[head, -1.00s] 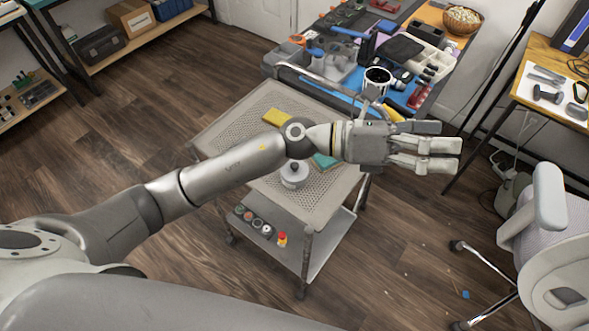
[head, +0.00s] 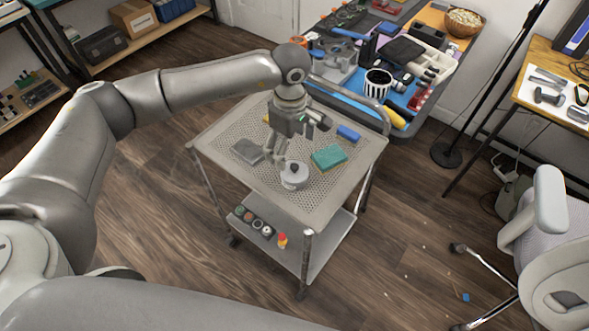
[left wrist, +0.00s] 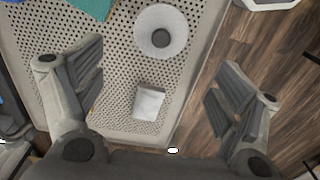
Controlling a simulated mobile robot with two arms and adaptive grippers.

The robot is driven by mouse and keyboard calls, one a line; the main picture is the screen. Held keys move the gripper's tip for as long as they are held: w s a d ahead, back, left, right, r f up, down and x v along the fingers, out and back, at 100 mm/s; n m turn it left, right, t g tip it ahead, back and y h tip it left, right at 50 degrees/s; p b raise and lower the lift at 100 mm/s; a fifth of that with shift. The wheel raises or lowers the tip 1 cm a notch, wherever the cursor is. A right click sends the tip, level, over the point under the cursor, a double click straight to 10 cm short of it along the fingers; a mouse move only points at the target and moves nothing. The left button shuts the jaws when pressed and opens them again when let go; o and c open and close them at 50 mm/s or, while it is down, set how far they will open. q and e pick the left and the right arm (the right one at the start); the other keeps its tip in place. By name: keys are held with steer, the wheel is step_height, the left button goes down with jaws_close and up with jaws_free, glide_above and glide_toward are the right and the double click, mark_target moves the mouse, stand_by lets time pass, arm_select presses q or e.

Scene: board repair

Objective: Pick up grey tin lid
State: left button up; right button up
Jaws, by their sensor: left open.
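The grey tin lid (head: 294,167) sits on a round pale tin (head: 294,182) on the perforated top of the metal cart (head: 228,132). The lid is round with a dark knob. In the left wrist view the lid (left wrist: 147,40) is at top centre, beyond the space between the fingers. My left gripper (head: 275,157) points down over the cart, just left of the tin in the head view. My right gripper is not in view.
A teal sponge (head: 329,157) lies right of the tin, a blue block (head: 348,133) behind it. A grey pad (head: 247,151) lies left; it shows in the left wrist view (left wrist: 148,102). Small rolls (head: 254,223) sit on the lower shelf. A cluttered workbench (head: 399,118) stands behind.

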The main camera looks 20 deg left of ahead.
mark_target(292, 165)
arm_select(q)
step_height(292, 165, down, 3)
steer(key=shift+f, duration=0.1)
steer(key=f+p, duration=0.2)
steer(key=f, duration=0.2)
steer(key=shift+d, duration=0.2)
steer(key=shift+f, duration=0.55)
steer(key=c, duration=1)
steer(key=shift+r, duration=0.1)
